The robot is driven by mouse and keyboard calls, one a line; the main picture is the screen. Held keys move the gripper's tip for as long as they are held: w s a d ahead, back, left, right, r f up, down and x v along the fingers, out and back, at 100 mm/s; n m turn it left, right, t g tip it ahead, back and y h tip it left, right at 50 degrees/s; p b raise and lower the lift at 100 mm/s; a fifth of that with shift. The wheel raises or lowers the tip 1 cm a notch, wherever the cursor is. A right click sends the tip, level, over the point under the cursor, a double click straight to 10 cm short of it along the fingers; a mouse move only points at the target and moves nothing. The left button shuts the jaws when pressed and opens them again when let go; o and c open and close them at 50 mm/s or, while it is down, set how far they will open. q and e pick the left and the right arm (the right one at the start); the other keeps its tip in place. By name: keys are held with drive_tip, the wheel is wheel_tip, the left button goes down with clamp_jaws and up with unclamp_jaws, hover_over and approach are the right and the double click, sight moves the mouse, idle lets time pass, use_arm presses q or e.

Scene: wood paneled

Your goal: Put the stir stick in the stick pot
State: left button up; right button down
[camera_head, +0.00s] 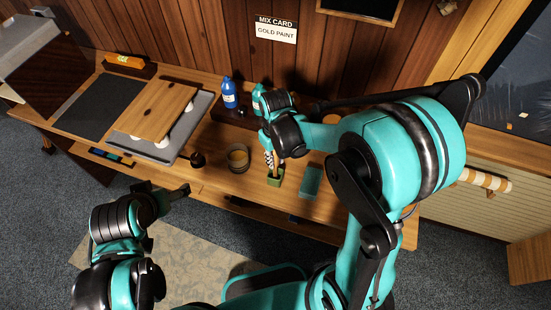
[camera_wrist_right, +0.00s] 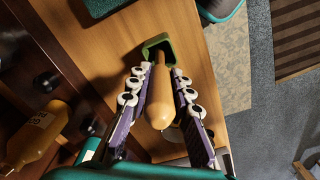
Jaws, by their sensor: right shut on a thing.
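The stir stick (camera_head: 275,170) is a tan wooden stick. In the right wrist view its thick rounded handle (camera_wrist_right: 161,100) is between the fingers. My right gripper (camera_head: 270,156) is shut on it; both fingers show in the right wrist view (camera_wrist_right: 160,88). A small square green pot (camera_head: 275,180) stands on the bench directly below the gripper. The stick's far end reaches the pot's opening (camera_wrist_right: 151,43); how deep it sits inside is hidden. My left gripper (camera_head: 185,190) is near the bench's front edge, apart from the pot; its jaw opening is unclear.
A round brown bowl (camera_head: 238,158) stands left of the pot, and a flat teal block (camera_head: 311,180) lies right of it. A small dark object (camera_head: 197,159) is farther left. A blue bottle (camera_head: 229,93) stands behind. A grey tray (camera_head: 202,105) with a wooden board fills the left.

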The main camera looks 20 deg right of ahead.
drive_tip(key=shift+s+f, duration=0.1)
drive_tip(key=shift+f, duration=0.1)
drive_tip(key=c, duration=1.4)
unclamp_jaws()
drive_tip(key=shift+r, duration=0.1)
drive_tip(key=shift+o, duration=0.2)
